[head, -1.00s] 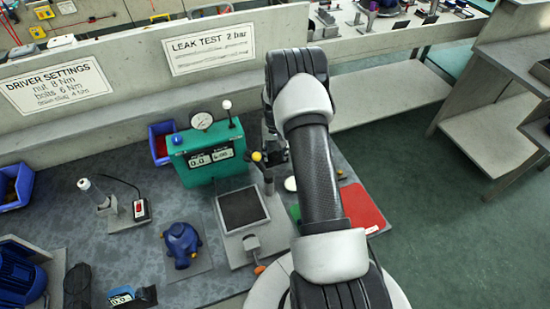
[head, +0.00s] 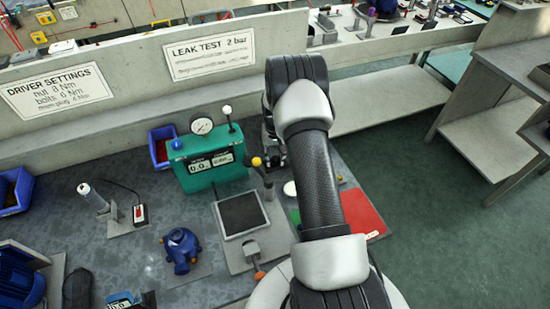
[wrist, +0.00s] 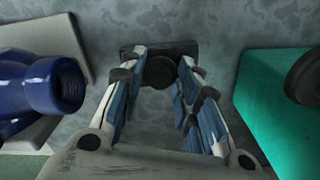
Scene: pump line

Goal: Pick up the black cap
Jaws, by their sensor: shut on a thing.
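The black cap (wrist: 160,72) is a dark round piece between the fingertips in the wrist view. My gripper (wrist: 158,80) is shut on it, with one finger on each side. A dark block (wrist: 185,48) lies directly behind the cap; whether the cap touches it or the grey bench top I cannot tell. In the head view my arm hides the cap and the fingertips.
A blue housing with a threaded port (wrist: 45,85) is close on the left in the wrist view. A green surface (wrist: 275,105) with a dark round part is on the right. The head view shows a green leak tester (head: 207,160), a blue pump body (head: 181,248) and a red panel (head: 362,212).

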